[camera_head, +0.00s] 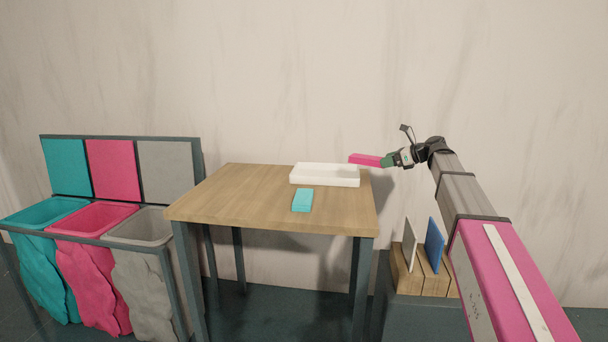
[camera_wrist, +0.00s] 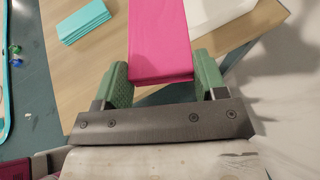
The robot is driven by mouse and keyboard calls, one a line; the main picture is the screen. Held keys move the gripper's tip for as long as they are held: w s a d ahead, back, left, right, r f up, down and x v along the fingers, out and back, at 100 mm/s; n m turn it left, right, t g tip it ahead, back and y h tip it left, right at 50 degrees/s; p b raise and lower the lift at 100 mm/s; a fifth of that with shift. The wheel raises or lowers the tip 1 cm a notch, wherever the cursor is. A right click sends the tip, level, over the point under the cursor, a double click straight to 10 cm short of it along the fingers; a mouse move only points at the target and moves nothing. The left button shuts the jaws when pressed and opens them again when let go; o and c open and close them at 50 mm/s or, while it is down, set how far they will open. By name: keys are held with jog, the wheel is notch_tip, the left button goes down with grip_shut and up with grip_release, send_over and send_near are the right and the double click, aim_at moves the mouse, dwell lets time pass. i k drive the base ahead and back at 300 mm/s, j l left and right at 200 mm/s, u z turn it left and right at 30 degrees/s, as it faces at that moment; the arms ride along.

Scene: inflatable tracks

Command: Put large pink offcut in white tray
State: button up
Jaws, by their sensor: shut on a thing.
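The pink offcut (camera_head: 366,160) is a long flat block held in my gripper (camera_head: 387,161) at the right of the table. In the wrist view the pink offcut (camera_wrist: 159,45) sits between the two green fingers of my gripper (camera_wrist: 162,85), which are shut on it. In the head view its free end points left toward the white tray (camera_head: 325,182). The offcut looks to be above the table's height, near the tray's right end. In the wrist view the tray (camera_wrist: 212,12) is partly hidden behind the offcut.
A teal block (camera_head: 302,200) lies on the wooden table (camera_head: 235,195) in front of the tray. Teal, pink and grey bins (camera_head: 92,220) stand at the left. A wooden rack (camera_head: 420,275) with upright panels stands low at the right. The table's left part is clear.

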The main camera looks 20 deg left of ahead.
aim_at(314, 174)
jog(key=i+j, duration=0.1)
jog(key=j, duration=1.15)
jog(key=i+j, duration=0.15)
jog(key=j, duration=0.45)
